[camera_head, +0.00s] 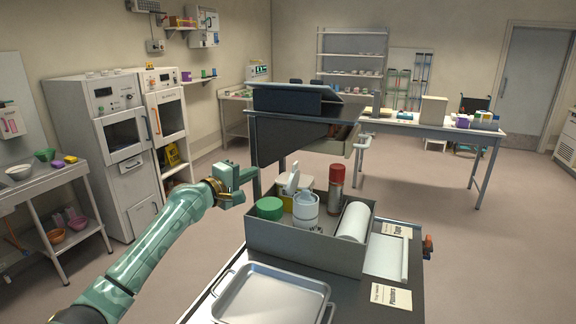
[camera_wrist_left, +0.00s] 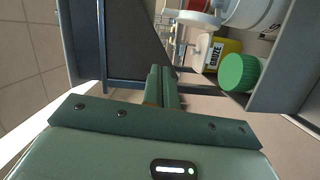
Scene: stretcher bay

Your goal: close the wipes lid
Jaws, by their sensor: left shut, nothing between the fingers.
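The wipes tub (camera_head: 306,210) is a white cylinder standing in a grey bin on the cart. Its white lid (camera_head: 292,178) stands raised at the tub's upper left, open. In the left wrist view the tub (camera_wrist_left: 247,12) shows in part at the top right, with the lid (camera_wrist_left: 199,18) beside it. My left gripper (camera_head: 244,178) is shut and empty. It is left of the lid in the head view, apart from it, near the bin's back left corner. Its closed fingers (camera_wrist_left: 163,85) show mid-picture in the wrist view. My right gripper is out of view.
The grey bin (camera_head: 290,243) also holds a green-lidded container (camera_head: 269,208), a red-capped can (camera_head: 337,180), a white roll (camera_head: 353,222) and a yellow gauze pack (camera_wrist_left: 228,48). A metal tray (camera_head: 270,297) lies in front. A table with a dark sloped unit (camera_head: 285,100) stands behind.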

